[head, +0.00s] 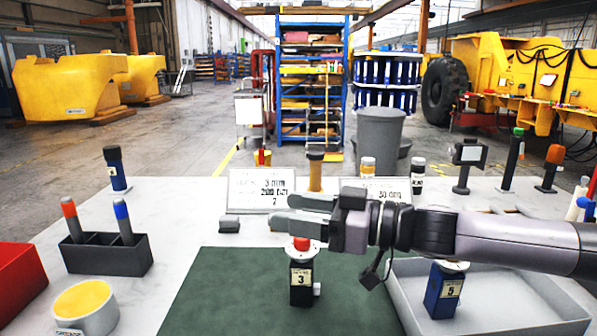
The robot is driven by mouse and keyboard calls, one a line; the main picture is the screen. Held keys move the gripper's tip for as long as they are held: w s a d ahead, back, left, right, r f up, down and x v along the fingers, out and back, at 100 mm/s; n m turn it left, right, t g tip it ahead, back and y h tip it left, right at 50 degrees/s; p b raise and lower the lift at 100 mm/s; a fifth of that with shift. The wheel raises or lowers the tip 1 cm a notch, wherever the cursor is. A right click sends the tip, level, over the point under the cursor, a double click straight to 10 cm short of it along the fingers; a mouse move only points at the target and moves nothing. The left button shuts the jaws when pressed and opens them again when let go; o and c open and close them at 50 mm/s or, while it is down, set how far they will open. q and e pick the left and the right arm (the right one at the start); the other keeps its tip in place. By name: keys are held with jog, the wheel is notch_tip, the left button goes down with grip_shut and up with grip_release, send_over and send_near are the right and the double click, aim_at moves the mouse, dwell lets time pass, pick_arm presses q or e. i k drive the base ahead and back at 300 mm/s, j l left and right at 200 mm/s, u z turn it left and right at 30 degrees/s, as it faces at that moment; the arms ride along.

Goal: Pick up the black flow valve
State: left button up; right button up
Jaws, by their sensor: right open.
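The black flow valve (301,279) stands upright on the green mat (236,290). It has a red cap, a pale flange at the top and a label with a 3. My right gripper (281,211) reaches in from the right, its fingers pointing left. It is open, with nothing seen between the fingers. In the picture it lies just above and behind the valve's red cap; I cannot tell the exact gap in depth. My left gripper is not in view.
A grey tray (555,318) on the right holds a blue valve (445,290) labelled 5. A dark holder (106,255) with two markers, a yellow-topped tub (85,306) and a red bin (16,281) stand left. Label cards (258,190) stand behind. The mat's left part is clear.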

aim_at(303, 289)
jog(key=k+j, duration=0.1)
jog(key=k, duration=1.15)
